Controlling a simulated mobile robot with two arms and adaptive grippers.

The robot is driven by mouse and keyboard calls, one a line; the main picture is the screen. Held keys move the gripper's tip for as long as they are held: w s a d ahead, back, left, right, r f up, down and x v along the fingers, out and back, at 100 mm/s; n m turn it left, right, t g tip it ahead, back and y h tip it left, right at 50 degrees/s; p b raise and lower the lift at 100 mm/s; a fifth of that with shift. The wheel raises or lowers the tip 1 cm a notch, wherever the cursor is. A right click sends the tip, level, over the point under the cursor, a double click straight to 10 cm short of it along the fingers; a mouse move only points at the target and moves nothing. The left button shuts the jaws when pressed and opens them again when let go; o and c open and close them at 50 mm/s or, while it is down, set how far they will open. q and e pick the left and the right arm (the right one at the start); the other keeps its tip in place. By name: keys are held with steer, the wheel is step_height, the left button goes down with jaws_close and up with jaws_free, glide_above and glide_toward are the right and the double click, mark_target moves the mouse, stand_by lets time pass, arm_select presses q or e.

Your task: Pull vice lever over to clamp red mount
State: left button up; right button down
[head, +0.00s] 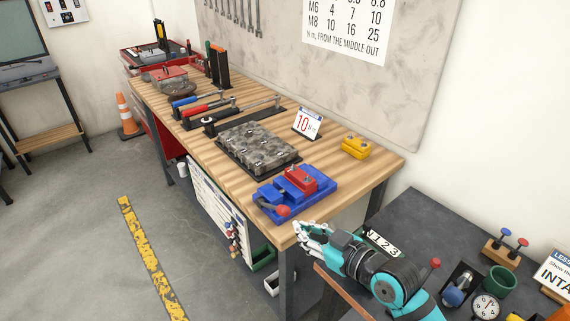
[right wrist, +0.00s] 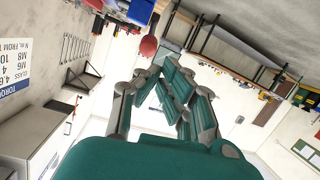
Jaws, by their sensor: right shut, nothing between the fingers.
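The blue vice (head: 322,193) sits at the near right corner of the wooden bench. The red mount (head: 300,179) rests in it. The vice lever's red ball knob (head: 283,211) is at the vice's near left side, close to the bench edge. My right gripper (head: 304,233) is shut and empty, just in front of the bench corner, apart from the knob. In the right wrist view, the red knob (right wrist: 149,46) and part of the blue vice (right wrist: 141,11) show at the top, beyond my fingers (right wrist: 166,75). My left gripper is not in view.
A dark side table (head: 425,215) with gauges and small parts stands at right. The floor at left is open.

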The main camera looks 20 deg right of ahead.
step_height(320, 180, up, 6)
steer(key=w+t+p, duration=0.1)
steer(key=p, duration=0.4)
glide_above(285, 207)
steer(key=w+a, duration=0.1)
steer(key=w, duration=0.1)
steer(key=shift+s+a+f, duration=0.15)
steer(key=shift+a+f, duration=0.05)
steer(key=shift+f, duration=0.15)
steer(key=f, duration=0.2)
steer(key=s, duration=0.1)
steer(key=shift+d+f, duration=0.4)
steer(key=shift+s+d+f, duration=0.3)
steer(key=shift+s+f, duration=0.05)
steer(key=shift+f, duration=0.15)
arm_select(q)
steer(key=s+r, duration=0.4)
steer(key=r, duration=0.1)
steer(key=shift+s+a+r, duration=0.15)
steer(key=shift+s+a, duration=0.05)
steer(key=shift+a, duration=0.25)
arm_select(e)
steer(key=shift+w+a, duration=0.1)
steer(key=shift+f, duration=0.1)
